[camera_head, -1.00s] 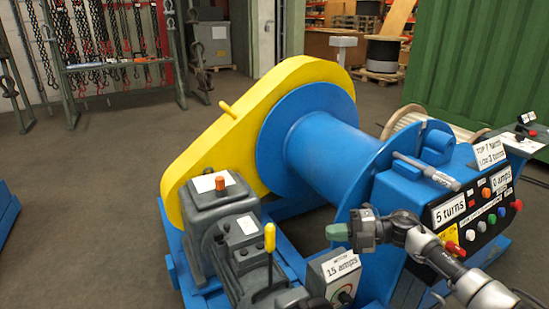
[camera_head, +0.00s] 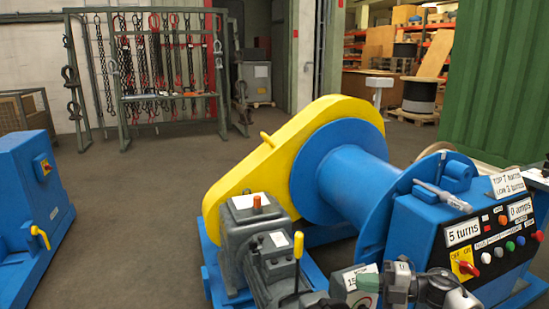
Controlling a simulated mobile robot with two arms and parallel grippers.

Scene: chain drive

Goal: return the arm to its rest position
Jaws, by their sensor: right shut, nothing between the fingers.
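My right gripper (camera_head: 368,284) is at the bottom edge of the head view, shut and empty, with green at its fingertips. It is in front of the small grey box (camera_head: 350,272) beside the motor and hides part of that box and its label. My right arm runs from it toward the lower right, in front of the blue control cabinet (camera_head: 415,225). My left gripper is not in view.
The winch has a yellow chain guard (camera_head: 262,163), a blue drum (camera_head: 355,183) and a grey gearbox (camera_head: 250,232). A yellow-knobbed lever (camera_head: 298,246) stands upright near the gripper. Another blue machine (camera_head: 30,210) stands at left. The floor between (camera_head: 130,220) is clear.

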